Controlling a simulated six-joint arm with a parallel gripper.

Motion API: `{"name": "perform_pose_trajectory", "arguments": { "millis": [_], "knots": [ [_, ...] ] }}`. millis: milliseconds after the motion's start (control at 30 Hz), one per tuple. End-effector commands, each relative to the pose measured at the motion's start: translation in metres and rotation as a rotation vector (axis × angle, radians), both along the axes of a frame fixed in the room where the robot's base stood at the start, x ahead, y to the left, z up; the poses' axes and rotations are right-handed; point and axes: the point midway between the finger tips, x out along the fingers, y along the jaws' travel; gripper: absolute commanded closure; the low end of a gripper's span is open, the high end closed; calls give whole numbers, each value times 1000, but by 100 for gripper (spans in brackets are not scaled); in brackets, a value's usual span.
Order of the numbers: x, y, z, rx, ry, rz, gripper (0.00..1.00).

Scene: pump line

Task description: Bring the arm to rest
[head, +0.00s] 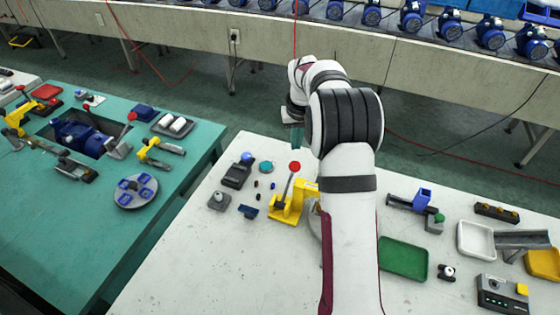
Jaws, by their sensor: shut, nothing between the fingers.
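My arm reaches forward from the bottom of the head view over the white table (170,270). My gripper (297,140) points down at the far end of the arm, near the table's far edge. Its fingers are shut with nothing held. It hangs behind and above the yellow toggle clamp (289,208), whose lever with a red knob (295,167) stands up close to the fingertips in the picture. I cannot tell the exact gap between them. My arm hides part of the clamp and the table's middle.
Left of the clamp lie a dark block with a blue knob (238,171) and a teal disc (266,167). Right of my arm are a green tray (403,258), a white tray (476,240) and a grey box (502,294). A green table (60,240) with fixtures stands left.

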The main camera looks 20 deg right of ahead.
Motion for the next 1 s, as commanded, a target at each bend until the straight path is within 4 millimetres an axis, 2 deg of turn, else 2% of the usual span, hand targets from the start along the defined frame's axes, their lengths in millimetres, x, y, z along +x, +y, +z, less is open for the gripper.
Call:
{"name": "perform_pose_trajectory", "arguments": {
  "millis": [100,167,267,333,433,500,600,700,800,1000],
  "knots": [
    [-1,1,1,1,0,-1,100],
    [-7,10,10,9,2,-4,100],
    [-46,53,47,47,20,-29,100],
    [-98,95,75,89,49,-59,100],
    [-188,149,96,145,99,-105,100],
    [-248,175,97,176,135,-137,100],
    [-317,198,85,206,182,-173,100],
    [-358,208,73,222,212,-195,100],
    [-373,211,67,228,225,-207,100],
    [-374,211,66,229,226,-208,100]
  ]
}}
